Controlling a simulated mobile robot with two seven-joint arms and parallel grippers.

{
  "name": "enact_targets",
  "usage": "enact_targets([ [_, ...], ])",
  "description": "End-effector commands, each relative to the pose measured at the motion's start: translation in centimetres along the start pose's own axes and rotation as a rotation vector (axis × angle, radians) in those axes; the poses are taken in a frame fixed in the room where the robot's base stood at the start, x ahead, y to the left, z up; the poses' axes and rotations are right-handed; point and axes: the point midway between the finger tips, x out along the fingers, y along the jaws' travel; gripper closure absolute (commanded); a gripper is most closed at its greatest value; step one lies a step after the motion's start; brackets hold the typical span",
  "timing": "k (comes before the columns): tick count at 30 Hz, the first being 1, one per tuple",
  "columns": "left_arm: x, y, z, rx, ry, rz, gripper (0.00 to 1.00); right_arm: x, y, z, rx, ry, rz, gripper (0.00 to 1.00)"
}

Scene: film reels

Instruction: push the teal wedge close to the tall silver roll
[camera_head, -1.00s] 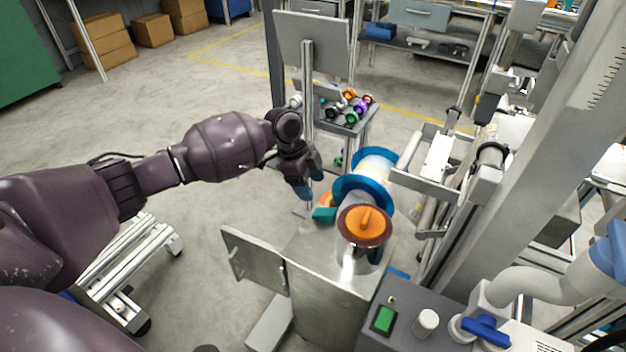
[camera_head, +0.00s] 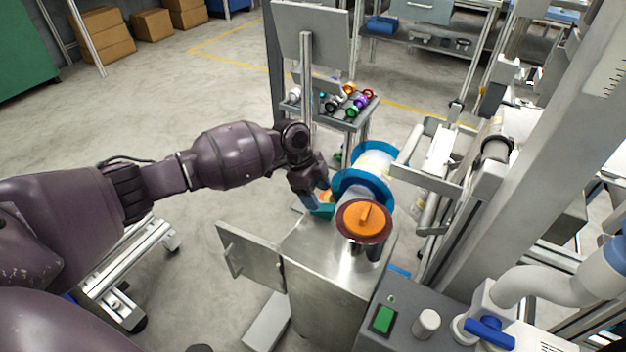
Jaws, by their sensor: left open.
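The teal wedge (camera_head: 323,211) lies on the metal cabinet top near its far left corner. My left gripper (camera_head: 313,200) is open, pointing down at the wedge's left side; its blue-grey fingertips overlap the wedge's edge, and I cannot tell whether they touch. A silver cylinder (camera_head: 352,201), which looks like the tall silver roll, stands just right of the wedge with a small gap. It is partly hidden by an orange round cap with a dark red rim (camera_head: 364,219) in front. My right gripper is not in view.
A reel with blue flanges (camera_head: 362,188) stands behind the silver cylinder. An orange piece (camera_head: 327,197) shows behind the wedge. The front of the cabinet top (camera_head: 320,250) is bare. A metal post (camera_head: 308,90) rises behind my gripper, and a rack of small coloured reels (camera_head: 345,108) stands beyond.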

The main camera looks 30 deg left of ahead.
Motion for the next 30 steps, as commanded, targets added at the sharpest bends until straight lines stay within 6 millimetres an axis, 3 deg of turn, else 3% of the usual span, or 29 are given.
enact_targets([
  [3, 2.3, 0.1, 0.2, -0.002, -0.002, 0.006, 0.36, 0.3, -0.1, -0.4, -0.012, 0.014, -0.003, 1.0],
  [9, 4.3, 0.1, 0.1, -0.002, -0.001, 0.004, 0.36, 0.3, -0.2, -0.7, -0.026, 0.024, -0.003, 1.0],
  [23, 4.9, -0.1, 0.0, 0.0, -0.001, -0.002, 0.36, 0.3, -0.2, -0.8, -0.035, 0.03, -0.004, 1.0],
  [26, 4.9, -0.1, 0.0, 0.0, -0.001, -0.002, 0.47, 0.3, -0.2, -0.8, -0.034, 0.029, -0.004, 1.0],
  [30, 4.9, -0.1, 0.0, 0.0, -0.001, -0.002, 0.68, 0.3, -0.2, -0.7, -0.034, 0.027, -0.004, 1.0],
])
